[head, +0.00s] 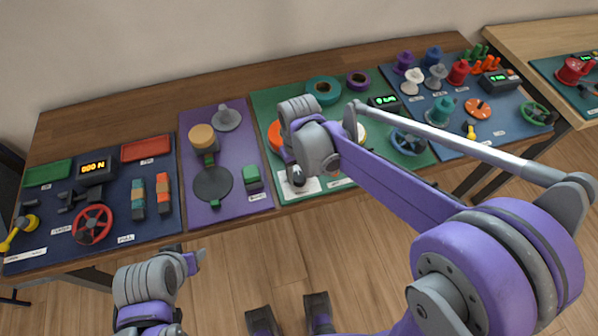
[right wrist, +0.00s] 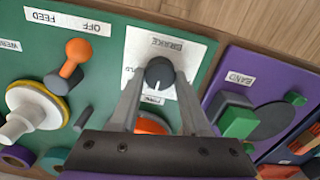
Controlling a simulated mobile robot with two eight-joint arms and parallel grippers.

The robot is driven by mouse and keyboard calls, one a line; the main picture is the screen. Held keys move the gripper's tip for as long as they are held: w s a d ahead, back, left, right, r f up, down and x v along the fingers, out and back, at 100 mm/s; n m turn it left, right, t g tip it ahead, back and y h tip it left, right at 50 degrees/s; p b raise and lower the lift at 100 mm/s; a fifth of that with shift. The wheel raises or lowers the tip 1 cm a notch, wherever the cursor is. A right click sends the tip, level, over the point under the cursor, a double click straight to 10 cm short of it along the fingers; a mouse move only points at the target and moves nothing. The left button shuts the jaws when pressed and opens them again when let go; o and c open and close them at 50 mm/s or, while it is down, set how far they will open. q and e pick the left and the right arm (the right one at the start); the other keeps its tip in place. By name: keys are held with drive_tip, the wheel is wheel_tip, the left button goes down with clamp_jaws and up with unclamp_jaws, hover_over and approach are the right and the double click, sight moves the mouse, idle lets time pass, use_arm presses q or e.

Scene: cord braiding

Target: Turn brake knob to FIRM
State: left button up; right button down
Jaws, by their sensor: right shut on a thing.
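The brake knob (right wrist: 159,72) is a dark round knob on a white card (right wrist: 182,50) with an upside-down BRAKE label, on the green panel. My right gripper (right wrist: 158,78) is shut on the knob, one finger on each side. Other words on the card are partly covered by the fingers, and I cannot read the knob's setting. In the head view my right gripper (head: 297,178) is at the front edge of the green panel, over the white card, and its wrist hides the knob. My left gripper (head: 192,262) hangs in front of the table, away from the panels; its jaws are unclear.
An orange lever (right wrist: 72,58) under FEED and OFF labels and a white-and-yellow spool (right wrist: 35,112) are beside the knob. An orange disc (right wrist: 152,125) is partly behind the gripper. The purple panel (head: 240,150) with a green block (head: 251,176) adjoins the green panel.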

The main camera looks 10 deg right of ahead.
sight(299, 176)
drive_tip(key=shift+n, duration=0.3)
drive_tip(key=shift+c, duration=1.9)
unclamp_jaws()
wheel_tip(299, 176, up, 11)
drive_tip(key=p, duration=0.1)
drive_tip(key=shift+f, duration=0.1)
drive_tip(key=s+d+f+m+t+p, duration=0.1)
drive_tip(key=s+d+t+p, duration=0.1)
drive_tip(key=s, duration=0.5)
drive_tip(key=s+d+f+m+t+p, duration=0.1)
drive_tip(key=s+d+f+t, duration=0.1)
drive_tip(key=s, duration=0.5)
drive_tip(key=d+t, duration=0.1)
drive_tip(key=d, duration=0.1)
drive_tip(key=shift+s+d+m+p, duration=0.15)
drive_tip(key=shift+d+m+p, duration=0.15)
drive_tip(key=shift+d+p, duration=0.1)
